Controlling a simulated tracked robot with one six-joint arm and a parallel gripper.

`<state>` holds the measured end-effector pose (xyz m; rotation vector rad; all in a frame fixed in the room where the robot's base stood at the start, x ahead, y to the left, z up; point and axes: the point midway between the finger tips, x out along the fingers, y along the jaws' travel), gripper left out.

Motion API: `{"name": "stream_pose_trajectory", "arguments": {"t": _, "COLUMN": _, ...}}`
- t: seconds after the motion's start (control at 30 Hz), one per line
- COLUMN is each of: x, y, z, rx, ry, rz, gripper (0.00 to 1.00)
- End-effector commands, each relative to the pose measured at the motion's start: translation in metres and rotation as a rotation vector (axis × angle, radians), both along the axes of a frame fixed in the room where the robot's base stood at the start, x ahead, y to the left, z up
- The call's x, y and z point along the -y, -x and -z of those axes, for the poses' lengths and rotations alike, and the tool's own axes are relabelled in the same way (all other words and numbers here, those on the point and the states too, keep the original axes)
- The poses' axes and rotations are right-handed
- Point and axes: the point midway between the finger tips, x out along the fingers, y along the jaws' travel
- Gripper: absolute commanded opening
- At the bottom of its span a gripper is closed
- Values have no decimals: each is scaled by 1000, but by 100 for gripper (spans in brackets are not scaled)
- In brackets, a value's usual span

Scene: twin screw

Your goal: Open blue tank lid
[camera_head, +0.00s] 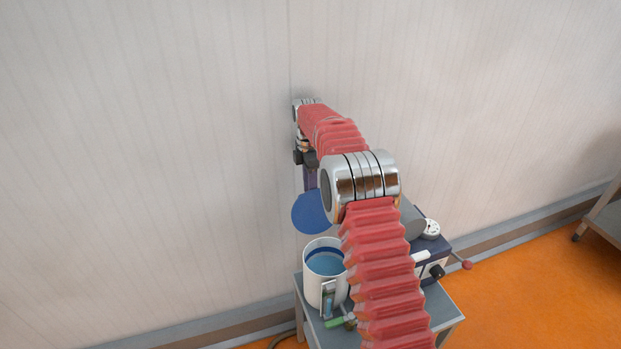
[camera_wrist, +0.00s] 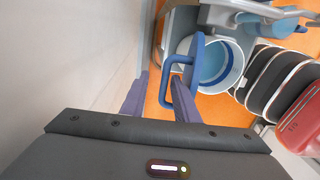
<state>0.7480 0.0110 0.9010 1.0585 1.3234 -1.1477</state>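The white tank (camera_head: 313,289) stands on a small grey table in the head view, with blue liquid visible inside. Its blue lid (camera_head: 309,213) is raised off the opening and shows as a disc above and behind the rim. In the wrist view the lid (camera_wrist: 197,62) is seen nearly edge-on beside the open tank (camera_wrist: 232,72), with its blue loop handle (camera_wrist: 166,92) towards my gripper. My gripper (camera_wrist: 160,98) is open, a gap between its two purple-grey fingers. The handle is close to the right finger; I cannot tell whether they touch. In the head view my arm hides most of the gripper.
The pale wall (camera_head: 150,150) runs close along the left of my gripper. Dark blue equipment (camera_head: 432,250) with a red-knobbed lever (camera_head: 467,265) stands right of the tank. A green-handled valve (camera_head: 335,322) sits at the tank's front.

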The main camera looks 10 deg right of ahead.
Motion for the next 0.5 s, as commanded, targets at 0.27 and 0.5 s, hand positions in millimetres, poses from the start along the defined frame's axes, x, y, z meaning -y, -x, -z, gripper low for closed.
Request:
{"name": "stream_pose_trajectory", "arguments": {"t": 0.27, "x": 0, "y": -3, "z": -28, "rx": 2, "ry": 1, "rz": 0, "gripper": 28}}
{"name": "stream_pose_trajectory", "arguments": {"t": 0.5, "x": -2, "y": -6, "z": -66, "rx": 3, "ry": -1, "rz": -1, "gripper": 28}}
